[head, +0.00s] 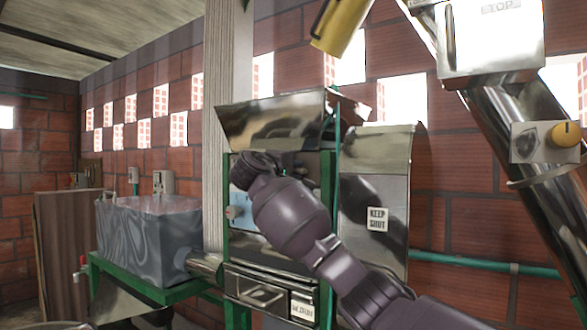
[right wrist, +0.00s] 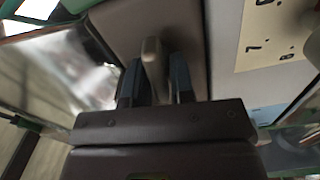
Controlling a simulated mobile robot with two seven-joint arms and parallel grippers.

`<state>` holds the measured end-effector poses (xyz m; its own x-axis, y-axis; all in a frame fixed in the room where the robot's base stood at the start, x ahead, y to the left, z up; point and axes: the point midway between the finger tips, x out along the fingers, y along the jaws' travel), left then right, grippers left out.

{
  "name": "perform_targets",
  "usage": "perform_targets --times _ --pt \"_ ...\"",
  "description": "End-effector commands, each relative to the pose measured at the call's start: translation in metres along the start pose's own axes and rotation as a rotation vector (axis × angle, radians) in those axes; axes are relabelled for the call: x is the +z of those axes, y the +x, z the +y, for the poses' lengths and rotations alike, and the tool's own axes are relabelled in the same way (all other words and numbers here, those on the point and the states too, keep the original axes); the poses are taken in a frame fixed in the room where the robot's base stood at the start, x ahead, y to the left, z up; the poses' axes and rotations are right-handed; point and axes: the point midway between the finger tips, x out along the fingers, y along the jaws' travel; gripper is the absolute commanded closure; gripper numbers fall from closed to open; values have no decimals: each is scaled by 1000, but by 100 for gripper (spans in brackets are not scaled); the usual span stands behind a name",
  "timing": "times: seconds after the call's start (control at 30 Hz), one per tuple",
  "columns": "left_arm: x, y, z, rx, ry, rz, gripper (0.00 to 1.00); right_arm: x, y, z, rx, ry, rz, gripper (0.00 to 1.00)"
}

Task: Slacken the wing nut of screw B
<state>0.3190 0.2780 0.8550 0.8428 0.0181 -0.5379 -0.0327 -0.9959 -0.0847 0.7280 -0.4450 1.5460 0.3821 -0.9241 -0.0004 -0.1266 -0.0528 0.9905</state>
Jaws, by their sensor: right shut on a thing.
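In the right wrist view my right gripper (right wrist: 154,82) has its two dark fingers closed on a small pale grey tab (right wrist: 152,50). The tab stands out from a flat grey-brown face and looks like a wing nut. Most of it is hidden between the fingers, and I can read no letter B by it. In the head view my right arm reaches from the bottom right to the front of the metal machine (head: 375,232). The wrist hides the fingers and the nut there. My left gripper is in neither view.
A pale card (right wrist: 275,38) with dark marks lies right of the fingers. A shiny metal sheet (right wrist: 62,68) is on the left.

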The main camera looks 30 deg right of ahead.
Motion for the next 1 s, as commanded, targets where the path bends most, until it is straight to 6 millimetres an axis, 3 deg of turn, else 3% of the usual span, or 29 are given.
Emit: perform_targets --times 0.3,0.83,0.87,0.97,1.0 --pt "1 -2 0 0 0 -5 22 0 0 -1 0 -117 2 100" --pt "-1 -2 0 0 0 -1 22 0 0 -2 0 -139 2 100" --pt "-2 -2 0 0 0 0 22 0 0 -2 0 -139 2 74" --pt "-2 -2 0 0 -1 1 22 0 0 -2 0 -139 2 59" --pt "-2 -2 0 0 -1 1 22 0 0 -2 0 -139 2 59"
